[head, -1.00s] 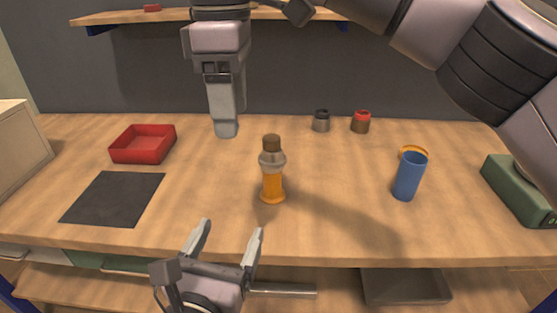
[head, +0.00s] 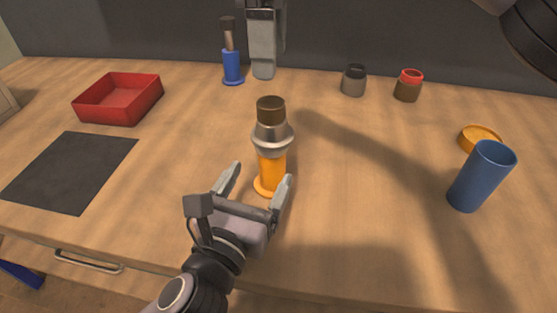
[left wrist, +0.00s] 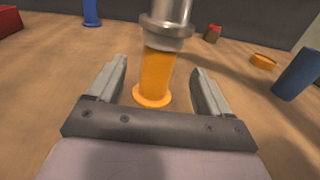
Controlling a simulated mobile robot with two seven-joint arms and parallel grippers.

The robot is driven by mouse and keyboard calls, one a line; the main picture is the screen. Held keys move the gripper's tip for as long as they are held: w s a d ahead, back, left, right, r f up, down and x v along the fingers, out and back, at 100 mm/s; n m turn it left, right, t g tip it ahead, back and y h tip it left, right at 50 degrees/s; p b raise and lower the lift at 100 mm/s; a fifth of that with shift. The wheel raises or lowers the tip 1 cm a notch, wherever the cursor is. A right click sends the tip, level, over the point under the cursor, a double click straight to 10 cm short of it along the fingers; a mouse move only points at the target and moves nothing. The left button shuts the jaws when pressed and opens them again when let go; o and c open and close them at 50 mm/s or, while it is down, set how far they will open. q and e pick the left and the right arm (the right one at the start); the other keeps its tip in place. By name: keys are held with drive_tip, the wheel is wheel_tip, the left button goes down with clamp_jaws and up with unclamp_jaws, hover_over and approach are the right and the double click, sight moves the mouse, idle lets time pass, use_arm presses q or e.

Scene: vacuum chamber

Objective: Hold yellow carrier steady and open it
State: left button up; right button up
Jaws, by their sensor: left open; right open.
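The yellow carrier (head: 271,165) stands upright on the table, with an orange-yellow body and flared base, a grey metal collar and a dark brown top. It also shows in the left wrist view (left wrist: 156,72), where its top is cut off. My left gripper (head: 257,180) is open at the near side of the carrier, its fingers to either side of the lower body; I see gaps between fingers and body in the left wrist view. My right gripper (head: 263,74) is open, above the back of the table behind the carrier, and holds nothing visible.
A blue holder with a brown-topped piece (head: 232,65) stands back left, near the right gripper. A red tray (head: 118,100) and dark mat (head: 70,170) lie left. A grey-black jar (head: 354,80) and red-topped jar (head: 408,86) stand back right. A blue cup (head: 481,176) and orange ring (head: 480,138) are right.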

sight(267, 164)
use_arm(q)
drive_tip(key=shift+x, duration=3.6)
use_arm(e)
drive_tip(key=shift+f, duration=0.1)
use_arm(q)
drive_tip(key=shift+f, duration=0.1)
drive_tip(key=shift+c, duration=0.3)
clamp_jaws()
